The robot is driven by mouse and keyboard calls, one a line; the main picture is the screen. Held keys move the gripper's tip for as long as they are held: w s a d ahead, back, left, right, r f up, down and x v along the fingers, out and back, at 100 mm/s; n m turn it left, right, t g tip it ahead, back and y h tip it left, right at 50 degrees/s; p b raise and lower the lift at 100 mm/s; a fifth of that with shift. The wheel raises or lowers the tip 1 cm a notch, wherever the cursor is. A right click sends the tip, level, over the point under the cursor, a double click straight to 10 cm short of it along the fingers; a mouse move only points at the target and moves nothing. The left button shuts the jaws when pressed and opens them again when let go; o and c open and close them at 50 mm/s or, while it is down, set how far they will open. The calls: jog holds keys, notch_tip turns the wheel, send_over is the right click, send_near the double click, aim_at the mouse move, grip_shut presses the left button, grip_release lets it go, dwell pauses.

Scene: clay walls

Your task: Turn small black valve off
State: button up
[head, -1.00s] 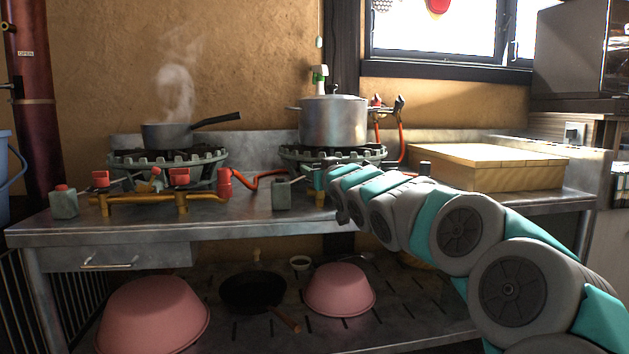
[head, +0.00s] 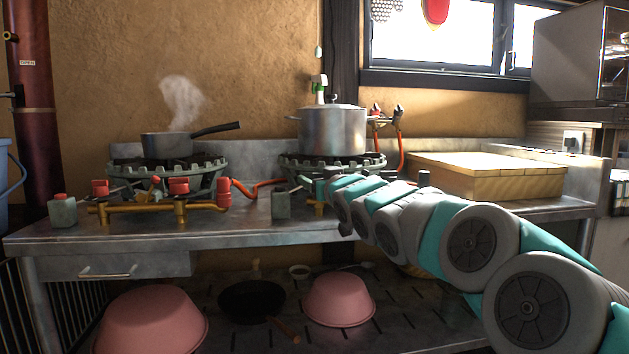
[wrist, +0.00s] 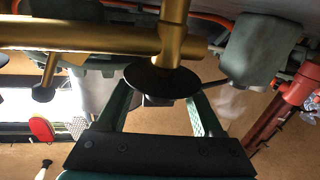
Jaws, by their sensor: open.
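In the wrist view, the small black valve (wrist: 162,80) is a dark round disc on a brass pipe (wrist: 90,38). My gripper (wrist: 158,100) is open, with one teal finger on each side of the valve's lower part. I cannot tell whether either finger touches it. In the head view, my gripper (head: 318,186) is small and far off at the stove's front edge, below the large pot. A bit of brass pipe (head: 319,209) shows under it. The black valve cannot be made out there.
A grey-green block (head: 281,204) stands just left of my gripper; a similar block is close in the wrist view (wrist: 262,50). A large pot (head: 332,130) and a steaming pan (head: 168,145) sit on burners. A wooden box (head: 490,177) is to the right.

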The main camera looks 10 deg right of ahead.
jog(key=shift+s+d+f, duration=0.1)
jog(key=shift+s+d, duration=0.1)
jog(key=shift+s, duration=0.85)
jog(key=shift+s+d+r, duration=0.1)
jog(key=shift+s+d, duration=0.05)
jog(key=shift+s, duration=0.85)
jog(key=shift+s+d+f, duration=0.1)
jog(key=shift+s+d, duration=0.1)
jog(key=shift+s, duration=0.85)
